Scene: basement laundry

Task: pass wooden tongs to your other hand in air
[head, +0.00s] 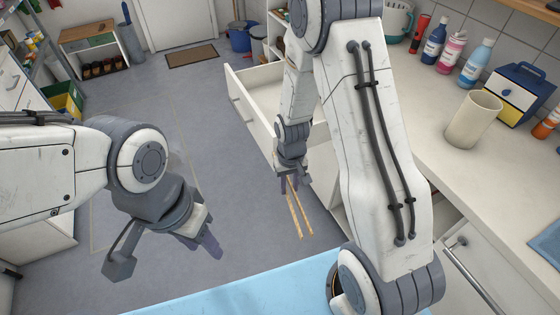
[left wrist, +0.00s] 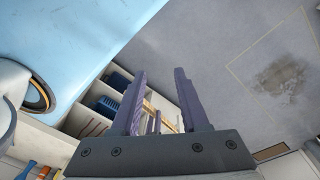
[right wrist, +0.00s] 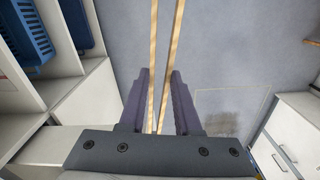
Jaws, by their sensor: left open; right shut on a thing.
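The wooden tongs (head: 299,212) hang in the air in the head view, two pale arms pointing down and spreading slightly. My right gripper (head: 288,184) is shut on them near their upper end. In the right wrist view the tongs (right wrist: 152,50) run out between the fingers of my right gripper (right wrist: 160,90). My left gripper (head: 208,245) is open and empty, to the left of the tongs and apart from them. In the left wrist view its fingers (left wrist: 158,90) are spread, and a tan strip, apparently part of the tongs (left wrist: 160,113), shows beyond them.
A light blue surface (head: 240,300) lies at the front. The counter (head: 430,120) on the right holds bottles, a beige cup (head: 474,120) and a small blue-and-white box (head: 520,92). An open drawer (head: 248,105) stands out behind the tongs. Grey floor is free between the arms.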

